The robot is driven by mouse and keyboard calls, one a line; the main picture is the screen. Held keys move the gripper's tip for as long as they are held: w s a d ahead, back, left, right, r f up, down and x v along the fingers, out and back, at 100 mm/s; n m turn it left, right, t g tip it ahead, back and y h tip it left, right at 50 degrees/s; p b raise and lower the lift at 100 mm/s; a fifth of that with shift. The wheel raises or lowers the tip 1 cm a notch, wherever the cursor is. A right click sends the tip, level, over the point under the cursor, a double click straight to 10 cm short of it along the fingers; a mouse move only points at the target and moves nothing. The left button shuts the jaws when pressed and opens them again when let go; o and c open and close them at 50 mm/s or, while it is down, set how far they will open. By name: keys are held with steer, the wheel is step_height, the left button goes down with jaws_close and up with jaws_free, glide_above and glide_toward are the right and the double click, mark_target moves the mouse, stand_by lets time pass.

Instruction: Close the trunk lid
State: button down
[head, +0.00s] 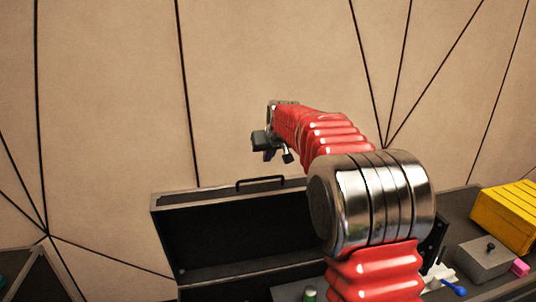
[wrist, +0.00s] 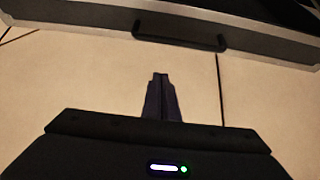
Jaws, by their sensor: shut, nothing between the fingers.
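The trunk lid (head: 230,230) stands raised against the wall, dark inside with a grey rim. Its black handle (head: 260,182) is on the top edge. The trunk body (head: 225,290) shows below, cut off by the frame and partly hidden by my arm. My gripper (head: 272,153) is above the lid's top edge, apart from it. In the wrist view, my gripper's fingertips (wrist: 161,77) are together and empty. The lid's edge (wrist: 75,18) and the handle (wrist: 180,36) lie ahead of them, with a gap between.
A yellow ribbed case (head: 505,215), a grey box (head: 485,258) with a black knob, and a pink block (head: 519,267) sit at the right. A white and blue item (head: 447,280) and a green-topped item (head: 310,294) are lower. A panelled wall (head: 110,110) stands behind.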

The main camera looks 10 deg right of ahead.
mark_target(268, 177)
steer(key=x, duration=0.5)
steer(key=shift+f, duration=0.2)
steer(key=shift+s+f, duration=0.3)
steer(key=shift+s, duration=0.6)
steer(key=shift+s+f, duration=0.35)
steer(key=shift+s, duration=0.55)
steer(key=shift+a, duration=0.2)
steer(key=shift+s+d, duration=0.15)
steer(key=shift+s, duration=0.05)
